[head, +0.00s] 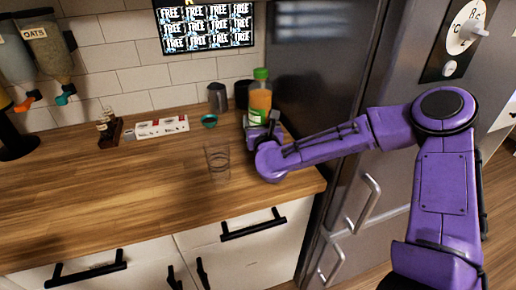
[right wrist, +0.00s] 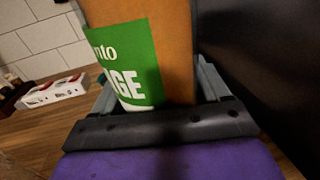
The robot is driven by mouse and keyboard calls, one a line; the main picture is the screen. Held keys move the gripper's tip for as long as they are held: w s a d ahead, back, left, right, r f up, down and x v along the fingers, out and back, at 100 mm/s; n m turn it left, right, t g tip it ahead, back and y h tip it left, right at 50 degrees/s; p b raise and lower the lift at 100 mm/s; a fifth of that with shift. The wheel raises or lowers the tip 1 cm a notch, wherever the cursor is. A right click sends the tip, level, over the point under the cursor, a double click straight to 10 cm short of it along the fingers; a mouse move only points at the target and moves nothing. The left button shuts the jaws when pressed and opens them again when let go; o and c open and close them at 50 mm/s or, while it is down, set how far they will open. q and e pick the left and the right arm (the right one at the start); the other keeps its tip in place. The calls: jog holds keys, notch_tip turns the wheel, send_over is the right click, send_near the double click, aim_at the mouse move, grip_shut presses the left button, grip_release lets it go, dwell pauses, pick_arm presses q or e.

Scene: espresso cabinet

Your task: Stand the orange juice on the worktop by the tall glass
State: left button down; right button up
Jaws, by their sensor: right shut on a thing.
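The orange juice (head: 260,98) is a bottle with orange contents, a green cap and a green label. It is upright at the back right of the worktop (head: 120,190), and its base is hidden behind my right gripper (head: 262,128). My right gripper is shut on it; in the right wrist view the juice (right wrist: 160,50) fills the space between the fingers. I cannot tell whether the bottle touches the worktop. The tall clear glass (head: 217,162) stands on the worktop, left of and nearer than the gripper. My left gripper is not in view.
A steel cup (head: 217,97) and a dark canister (head: 242,93) stand by the tiled wall. A teal-rimmed bowl (head: 208,121), a white box (head: 162,126) and a wooden holder with small bottles (head: 109,129) are left. The fridge (head: 325,100) borders the right. The front worktop is clear.

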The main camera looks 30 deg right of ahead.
jog(key=f, duration=0.1)
jog(key=s+f, duration=0.1)
jog(key=f, duration=0.2)
jog(key=shift+s+d, duration=0.2)
jog(key=shift+d, duration=0.1)
jog(key=f, duration=0.4)
jog(key=shift+w+d+p, duration=0.1)
jog(key=shift+w+p, duration=0.1)
jog(key=shift+p, duration=0.15)
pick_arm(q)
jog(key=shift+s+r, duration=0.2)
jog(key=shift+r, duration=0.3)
pick_arm(e)
jog(key=shift+r, duration=0.15)
jog(key=shift+s, duration=0.1)
jog(key=shift+f, duration=0.2)
jog(key=o, duration=1.4)
jog(key=shift+r, duration=0.25)
jog(key=b+v, duration=0.3)
jog(key=v, duration=0.8)
jog(key=shift+f+b, duration=0.2)
jog(key=shift+b, duration=0.2)
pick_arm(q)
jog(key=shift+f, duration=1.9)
pick_arm(e)
jog(key=shift+s+a+r, duration=0.1)
jog(key=shift+s+a, duration=0.25)
jog(key=shift+s, duration=0.1)
